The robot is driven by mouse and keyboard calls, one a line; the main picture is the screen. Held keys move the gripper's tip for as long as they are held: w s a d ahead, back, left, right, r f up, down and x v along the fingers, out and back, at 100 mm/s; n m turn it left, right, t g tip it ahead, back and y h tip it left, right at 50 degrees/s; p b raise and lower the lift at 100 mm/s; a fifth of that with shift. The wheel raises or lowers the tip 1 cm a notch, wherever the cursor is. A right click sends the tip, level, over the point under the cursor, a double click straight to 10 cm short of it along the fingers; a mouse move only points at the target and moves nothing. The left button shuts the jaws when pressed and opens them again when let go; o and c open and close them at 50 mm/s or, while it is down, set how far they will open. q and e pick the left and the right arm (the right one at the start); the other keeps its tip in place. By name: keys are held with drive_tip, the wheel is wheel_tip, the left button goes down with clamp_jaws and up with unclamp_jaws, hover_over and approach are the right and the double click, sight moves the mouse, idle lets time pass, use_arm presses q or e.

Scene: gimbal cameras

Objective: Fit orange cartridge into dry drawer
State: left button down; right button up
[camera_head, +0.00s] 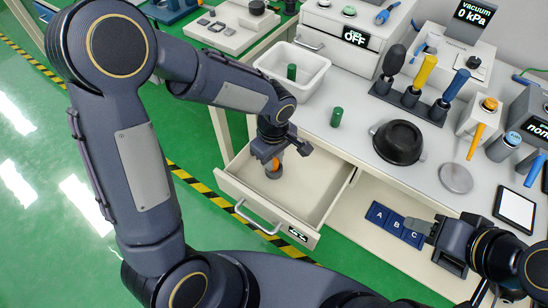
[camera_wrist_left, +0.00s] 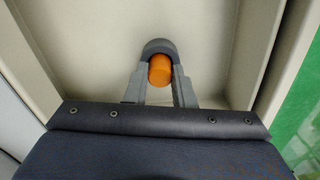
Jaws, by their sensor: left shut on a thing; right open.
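The orange cartridge (camera_wrist_left: 160,70) is between the fingers of my left gripper (camera_wrist_left: 160,88) in the left wrist view. In the head view the cartridge (camera_head: 275,163) shows as a small orange patch at the fingertips of my left gripper (camera_head: 272,162). That gripper is shut on it inside the open drawer (camera_head: 237,192), near its left side. A grey round piece lies at the cartridge's far end in the wrist view; I cannot tell whether the cartridge touches the drawer floor. My right gripper (camera_head: 420,228) is open and empty, by the blue blocks marked A, B and C.
A white bin (camera_head: 300,85) with a green cylinder stands on the table behind the drawer. Another green cylinder (camera_head: 336,117), a black bowl (camera_head: 399,142) and a rack of coloured-handled tools (camera_head: 410,100) are on the table. The drawer's middle and right floor are clear.

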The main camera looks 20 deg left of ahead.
use_arm(q)
drive_tip(key=shift+f, duration=0.2)
drive_tip(key=c, duration=1.2)
unclamp_jaws()
drive_tip(key=shift+c, duration=0.2)
